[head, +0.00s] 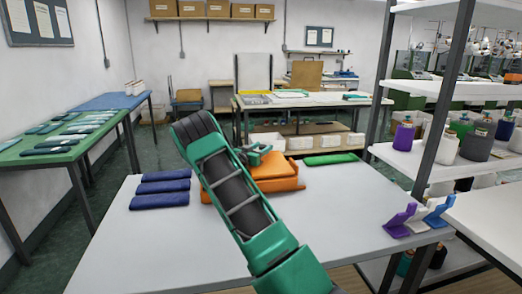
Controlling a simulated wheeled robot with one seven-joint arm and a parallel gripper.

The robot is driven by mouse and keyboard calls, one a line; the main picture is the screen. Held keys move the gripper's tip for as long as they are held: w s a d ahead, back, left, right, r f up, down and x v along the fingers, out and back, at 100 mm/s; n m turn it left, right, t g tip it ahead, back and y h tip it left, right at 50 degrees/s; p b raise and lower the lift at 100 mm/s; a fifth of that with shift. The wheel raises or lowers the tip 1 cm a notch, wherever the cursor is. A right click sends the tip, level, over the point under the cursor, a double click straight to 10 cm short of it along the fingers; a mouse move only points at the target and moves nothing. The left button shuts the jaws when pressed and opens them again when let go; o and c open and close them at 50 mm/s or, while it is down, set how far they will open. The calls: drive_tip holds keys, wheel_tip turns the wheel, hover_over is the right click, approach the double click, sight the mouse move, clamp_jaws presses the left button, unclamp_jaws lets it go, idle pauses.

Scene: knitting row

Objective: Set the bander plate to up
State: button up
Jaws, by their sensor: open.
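My green arm rises across the middle of the head view and hides part of the white table (345,235) behind it. A small green part that appears to be my gripper (256,152) shows just right of the arm, in front of or above the orange folded cloth (278,172). Its fingers are small and partly hidden, and nothing shows held in it. I cannot pick out the bander plate with certainty, nor tell its position.
Blue folded cloths (160,188) lie left on the table, and a green cloth (330,159) lies at its far edge. Purple, white and blue angled pieces (402,220) stand at the right edge, near a shelf rack (425,162) with cones. The table's front right is clear.

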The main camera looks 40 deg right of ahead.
drive_tip(key=shift+d, duration=0.2)
clamp_jaws()
drive_tip(key=shift+r, duration=0.1)
